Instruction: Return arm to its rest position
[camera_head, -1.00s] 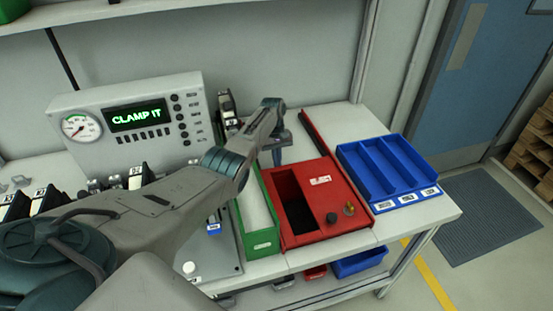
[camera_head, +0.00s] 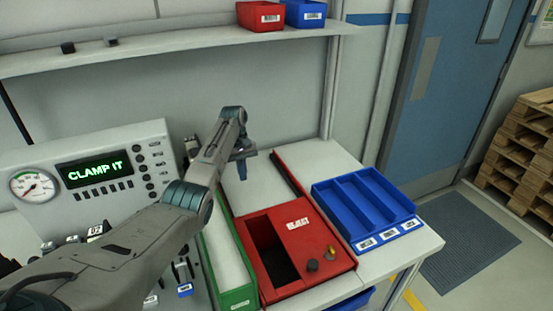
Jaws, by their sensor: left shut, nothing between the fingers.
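My left arm reaches in from the lower left across the bench. Its gripper (camera_head: 241,172) points down above the back of the bench, behind the green tray and the red box. The gripper is shut, with nothing held in it. My right gripper is not in view.
A grey panel (camera_head: 110,150) with a gauge and a "CLAMP IT" display stands at left. A green tray (camera_head: 238,298), an open red box (camera_head: 318,243) and a blue divided tray (camera_head: 338,208) line the bench. A shelf (camera_head: 170,45) with red and blue bins hangs above.

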